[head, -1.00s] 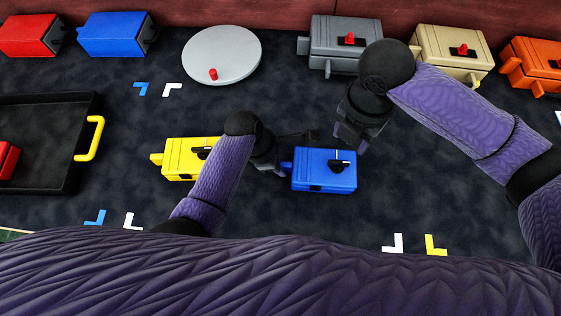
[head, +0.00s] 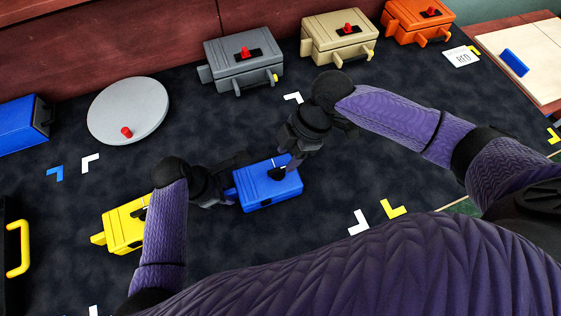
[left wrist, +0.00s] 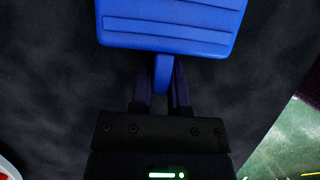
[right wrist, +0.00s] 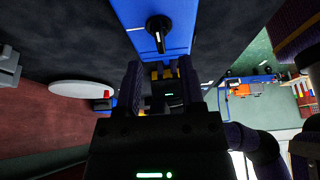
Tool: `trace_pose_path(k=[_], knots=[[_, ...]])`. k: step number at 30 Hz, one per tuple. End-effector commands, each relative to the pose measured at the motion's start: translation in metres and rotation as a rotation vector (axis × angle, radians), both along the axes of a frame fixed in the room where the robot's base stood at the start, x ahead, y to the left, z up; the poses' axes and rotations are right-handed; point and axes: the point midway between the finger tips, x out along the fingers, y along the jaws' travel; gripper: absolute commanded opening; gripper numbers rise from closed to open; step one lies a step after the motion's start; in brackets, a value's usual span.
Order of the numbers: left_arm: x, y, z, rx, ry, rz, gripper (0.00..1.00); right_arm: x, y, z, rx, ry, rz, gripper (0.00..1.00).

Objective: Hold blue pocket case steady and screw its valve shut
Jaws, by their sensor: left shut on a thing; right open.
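The blue pocket case (head: 262,196) lies on the dark mat and also fills the top of the left wrist view (left wrist: 172,24). My left gripper (head: 228,192) is shut on the tab (left wrist: 163,72) at the case's left end. The case's valve is a black knob (right wrist: 158,26) with a white mark, on the case's top face; in the head view it is partly visible (head: 277,173). My right gripper (head: 290,165) is open beside the valve, fingers pointing toward the case. In the right wrist view the knob shows beyond the fingertips (right wrist: 160,75), not between them.
A yellow case (head: 122,230) lies left of my left gripper, partly behind my forearm. Grey (head: 243,68), beige (head: 338,45) and orange (head: 415,22) cases stand along the back. A round grey plate (head: 127,108) lies back left.

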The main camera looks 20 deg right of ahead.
Motion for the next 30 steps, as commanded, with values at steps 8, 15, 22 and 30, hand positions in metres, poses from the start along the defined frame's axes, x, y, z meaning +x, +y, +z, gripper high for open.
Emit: trace_pose_path(k=[8, 15, 22, 30], knots=[[0.000, 0.000, 0.000, 0.000, 0.000, 0.000, 0.00, 0.000, 0.016, -0.038, -0.001, -0.001, 0.003, 0.50], [0.000, 0.000, 0.000, 0.000, 0.000, 0.000, 0.00, 0.000, 0.016, -0.040, -0.002, -0.002, 0.003, 0.50], [0.000, 0.000, 0.000, 0.000, 0.000, 0.000, 0.00, 0.000, 0.016, -0.039, -0.002, -0.002, 0.003, 0.06], [0.000, 0.000, 0.000, 0.000, 0.000, 0.000, 0.00, 0.000, 0.016, -0.039, -0.002, -0.003, 0.004, 0.00]])
